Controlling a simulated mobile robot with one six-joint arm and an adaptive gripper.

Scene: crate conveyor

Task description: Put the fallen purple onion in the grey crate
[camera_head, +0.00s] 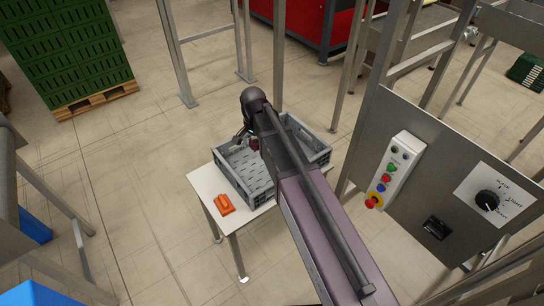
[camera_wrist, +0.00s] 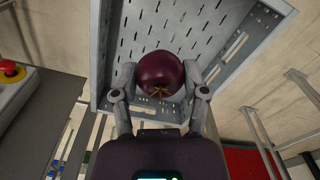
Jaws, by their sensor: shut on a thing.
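The purple onion (camera_wrist: 160,75) is round and dark, held between the two fingers of my gripper (camera_wrist: 160,80) in the wrist view. The grey crate (camera_wrist: 104,60) with a slotted floor lies behind the onion in that view. In the head view the grey crate (camera_head: 243,192) stands on a small white table, and my gripper (camera_head: 245,138) is over its far left part, partly hidden by my arm. The onion (camera_head: 255,144) shows only as a small dark patch there. I cannot tell its exact height above the crate floor.
An orange object (camera_head: 224,204) lies on the white table (camera_head: 203,183) beside the crate. A control panel (camera_head: 440,175) with buttons and a dial stands at the right. Metal posts (camera_head: 279,60) rise behind the table. Green stacked crates (camera_head: 65,50) stand at the far left.

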